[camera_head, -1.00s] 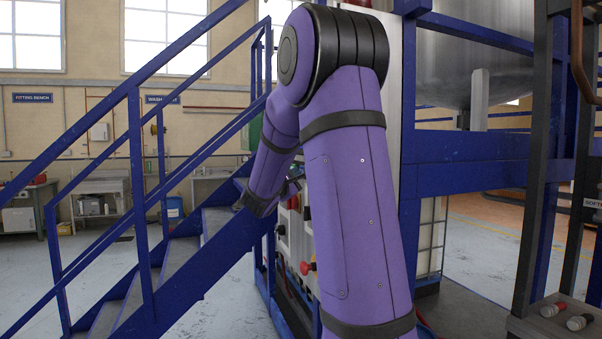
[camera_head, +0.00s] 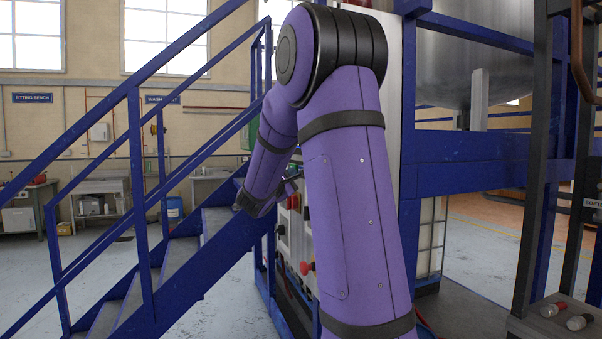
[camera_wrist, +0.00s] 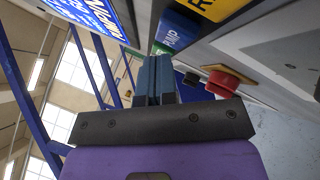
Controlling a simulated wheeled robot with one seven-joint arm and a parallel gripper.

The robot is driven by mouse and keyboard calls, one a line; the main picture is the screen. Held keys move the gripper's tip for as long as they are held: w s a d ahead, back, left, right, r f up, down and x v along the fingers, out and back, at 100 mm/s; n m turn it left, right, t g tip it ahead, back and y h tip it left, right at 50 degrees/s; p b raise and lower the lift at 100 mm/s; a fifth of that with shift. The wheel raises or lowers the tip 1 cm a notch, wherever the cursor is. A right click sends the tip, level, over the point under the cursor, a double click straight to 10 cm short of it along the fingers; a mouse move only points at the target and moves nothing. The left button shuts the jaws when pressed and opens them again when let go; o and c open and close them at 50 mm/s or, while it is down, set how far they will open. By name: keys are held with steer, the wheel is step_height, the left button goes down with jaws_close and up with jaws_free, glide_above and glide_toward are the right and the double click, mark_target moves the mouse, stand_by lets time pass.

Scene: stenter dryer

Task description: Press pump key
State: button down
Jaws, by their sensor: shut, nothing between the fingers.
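The blue pump key (camera_wrist: 172,36), with white lettering that reads PUMP, is at the top centre of the wrist view. A green key or label (camera_wrist: 160,49) shows just past it, partly behind my fingers. My gripper (camera_wrist: 156,62) is shut and empty, with its fingertips just below the blue key in the picture. I cannot tell whether the tips touch the key. In the head view my purple arm covers most of the panel, and the pump key cannot be made out there.
A red mushroom button (camera_wrist: 229,80) and a black knob (camera_wrist: 193,81) are right of my fingers. Blue stairs with railings (camera_head: 138,190) stand left of my arm; a blue frame post (camera_head: 408,150) is right.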

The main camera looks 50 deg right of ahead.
steer(key=shift+w+a, duration=0.2)
steer(key=shift+a, duration=0.1)
steer(key=a, duration=0.1)
steer(key=w+a, duration=0.2)
steer(key=a, duration=0.1)
steer(key=shift+w, duration=0.25)
stand_by(0.3)
stand_by(0.8)
steer(key=s+a+f+m+g+y, duration=0.4)
steer(key=s+a+m+y, duration=0.3)
steer(key=s+a, duration=0.6)
steer(key=s+a+f+m+t+y, duration=0.1)
steer(key=s+a+f+t+y, duration=0.1)
steer(key=s+a+y, duration=0.4)
steer(key=s+a+f+m+t+y, duration=0.1)
steer(key=s+a+f+y, duration=0.3)
steer(key=a, duration=1)
steer(key=s+t+y, duration=0.1)
steer(key=s+y, duration=0.2)
steer(key=shift+s+a+f+t, duration=0.15)
steer(key=shift+s+a+t, duration=0.1)
steer(key=shift+s+t, duration=0.15)
